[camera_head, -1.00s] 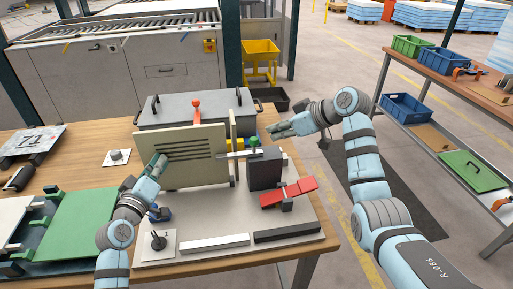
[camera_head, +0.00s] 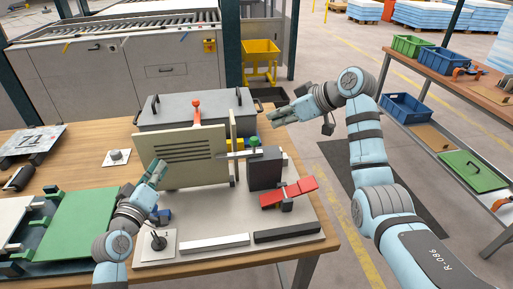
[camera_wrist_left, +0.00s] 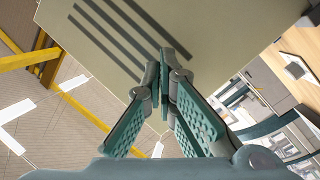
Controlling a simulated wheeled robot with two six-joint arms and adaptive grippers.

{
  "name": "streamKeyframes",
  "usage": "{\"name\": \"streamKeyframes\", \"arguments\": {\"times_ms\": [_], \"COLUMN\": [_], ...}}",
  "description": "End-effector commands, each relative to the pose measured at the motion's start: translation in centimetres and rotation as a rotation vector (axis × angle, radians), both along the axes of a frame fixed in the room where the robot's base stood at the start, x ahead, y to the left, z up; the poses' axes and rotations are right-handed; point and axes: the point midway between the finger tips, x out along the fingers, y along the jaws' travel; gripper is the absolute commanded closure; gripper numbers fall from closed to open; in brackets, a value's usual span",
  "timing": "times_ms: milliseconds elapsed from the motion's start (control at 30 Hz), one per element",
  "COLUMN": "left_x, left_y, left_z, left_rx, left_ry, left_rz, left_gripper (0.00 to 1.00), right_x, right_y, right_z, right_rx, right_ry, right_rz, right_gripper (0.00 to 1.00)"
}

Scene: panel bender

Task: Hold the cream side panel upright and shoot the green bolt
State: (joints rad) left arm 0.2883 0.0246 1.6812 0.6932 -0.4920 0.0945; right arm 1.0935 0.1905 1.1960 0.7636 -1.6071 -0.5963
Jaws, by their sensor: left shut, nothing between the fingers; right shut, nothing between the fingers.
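The cream side panel (camera_head: 200,147) with dark slots stands upright on the fixture base. It fills the top of the left wrist view (camera_wrist_left: 200,25). My left gripper (camera_head: 160,164) is shut and empty in front of the panel's lower left part. In the left wrist view its fingertips (camera_wrist_left: 169,60) overlap the panel's face; I cannot tell whether they touch. The green bolt knob (camera_head: 254,141) sits on top of a dark block, right of the panel, beside a pale bar. My right gripper (camera_head: 272,118) is shut and empty, above and right of the green knob, apart from it.
An orange-red knob (camera_head: 196,104) rises behind the panel, before a grey lidded box (camera_head: 160,113). A small lever plate (camera_head: 156,245) lies front left. A green sheet (camera_head: 80,222) lies left.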

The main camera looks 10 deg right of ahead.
Motion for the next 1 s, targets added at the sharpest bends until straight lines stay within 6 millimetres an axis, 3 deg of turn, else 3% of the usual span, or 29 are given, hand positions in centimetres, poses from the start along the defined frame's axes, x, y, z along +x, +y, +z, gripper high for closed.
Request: {"name": "streamKeyframes", "arguments": {"times_ms": [700, 1000], "left_x": [-6.3, -6.6], "left_y": [0.0, 0.0], "left_z": [0.0, 0.0], "left_rx": [-0.001, -0.001], "left_ry": [0.001, 0.000], "left_rz": [-0.001, 0.000], "left_gripper": [1.00, 1.00], "right_x": [0.0, 0.0], "right_y": [0.0, 0.0], "right_z": [0.0, 0.0], "right_rx": [0.000, 0.000], "right_ry": [0.000, 0.000], "right_rz": [0.000, 0.000], "right_gripper": [1.00, 1.00]}}
